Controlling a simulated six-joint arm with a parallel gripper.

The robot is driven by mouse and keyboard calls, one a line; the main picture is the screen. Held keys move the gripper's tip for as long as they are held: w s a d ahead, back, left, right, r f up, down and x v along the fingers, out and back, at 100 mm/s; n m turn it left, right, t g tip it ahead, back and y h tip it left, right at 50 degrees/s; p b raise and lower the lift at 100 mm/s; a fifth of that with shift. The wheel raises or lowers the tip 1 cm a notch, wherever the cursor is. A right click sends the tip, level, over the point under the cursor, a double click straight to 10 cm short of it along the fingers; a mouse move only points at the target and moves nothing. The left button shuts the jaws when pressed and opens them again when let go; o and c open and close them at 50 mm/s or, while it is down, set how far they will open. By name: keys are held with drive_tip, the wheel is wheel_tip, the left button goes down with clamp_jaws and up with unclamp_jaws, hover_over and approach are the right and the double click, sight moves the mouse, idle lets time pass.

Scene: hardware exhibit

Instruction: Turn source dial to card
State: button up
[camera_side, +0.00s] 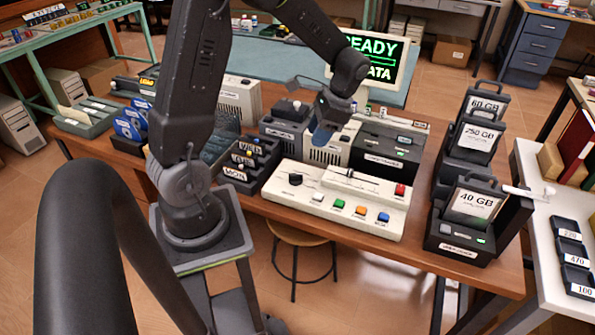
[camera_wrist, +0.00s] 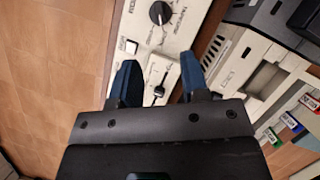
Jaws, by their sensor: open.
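A white control panel (camera_side: 270,201) lies along the front of the wooden table. It carries a round black dial (camera_side: 295,180) with a pointer mark at its left end. The dial (camera_wrist: 160,13) also shows at the top of the wrist view, with small print around it that I cannot read. My gripper (camera_side: 322,136) points down behind the dial in the side view, apart from it. In the wrist view my gripper (camera_wrist: 158,66) has its two blue fingers spread with nothing held. The dial is beyond the fingertips, and a slider knob (camera_wrist: 159,91) shows between the fingers.
Coloured buttons (camera_side: 360,210) line the panel's front edge. A black drive unit (camera_side: 375,160) and a white vented unit (camera_side: 328,154) stand behind it. Labelled black holders (camera_side: 247,160) stand to the left, and tall black cartridges (camera_side: 475,205) to the right. A screen (camera_side: 378,57) stands farther back.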

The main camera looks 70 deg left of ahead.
sight(296, 174)
drive_tip(key=x, duration=1.3)
clamp_jaws()
